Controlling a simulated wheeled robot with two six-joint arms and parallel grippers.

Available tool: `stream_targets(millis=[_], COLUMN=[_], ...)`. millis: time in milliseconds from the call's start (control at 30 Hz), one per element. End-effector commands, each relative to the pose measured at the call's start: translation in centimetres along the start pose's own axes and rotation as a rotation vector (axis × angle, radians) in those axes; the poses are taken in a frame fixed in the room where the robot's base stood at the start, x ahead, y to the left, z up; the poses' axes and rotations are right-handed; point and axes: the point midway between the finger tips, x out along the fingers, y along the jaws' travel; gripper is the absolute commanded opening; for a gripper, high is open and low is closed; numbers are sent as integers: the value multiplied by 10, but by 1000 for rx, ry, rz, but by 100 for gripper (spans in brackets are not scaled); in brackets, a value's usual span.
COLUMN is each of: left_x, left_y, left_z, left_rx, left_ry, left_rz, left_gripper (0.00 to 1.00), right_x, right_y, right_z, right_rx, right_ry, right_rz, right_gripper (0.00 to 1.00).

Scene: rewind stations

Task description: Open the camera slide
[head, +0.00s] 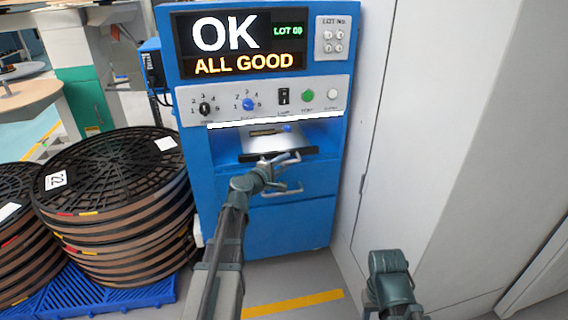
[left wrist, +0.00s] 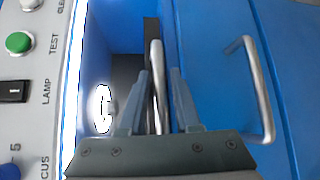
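The camera slide (head: 262,146) is a pale plate with a dark front edge, lying in the lit recess of the blue station (head: 219,186). Its silver bar handle (left wrist: 157,85) stands between the two fingers of my left gripper (left wrist: 158,98) in the left wrist view. Narrow gaps show beside the bar, so the fingers look apart around it and not clamped. In the head view my left gripper (head: 286,163) is at the slide's front edge and partly hides the handle. My right gripper is out of sight; only its arm shows at the bottom right.
A second bar handle (left wrist: 262,90) is on the blue front just below the slide. Knobs and buttons line the control panel (head: 268,100) above. Stacked reels (head: 115,200) stand on the left, and a grey cabinet wall (head: 420,130) is close on the right.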

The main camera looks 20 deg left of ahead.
Motion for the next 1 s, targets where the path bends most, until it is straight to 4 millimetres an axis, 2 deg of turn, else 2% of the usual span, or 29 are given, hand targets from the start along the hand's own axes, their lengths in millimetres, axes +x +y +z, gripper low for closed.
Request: stream_targets(millis=[33,133,167,1000], left_x=[0,0,0,0], left_y=[0,0,0,0], left_z=[0,0,0,0], left_rx=[0,0,0,1], left_ry=[0,0,0,0], left_rz=[0,0,0,-1], left_gripper=[21,3,0,0], right_x=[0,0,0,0], right_y=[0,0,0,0], right_z=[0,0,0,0], right_rx=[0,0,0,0], right_ry=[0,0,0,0], right_rz=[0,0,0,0], right_gripper=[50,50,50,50])
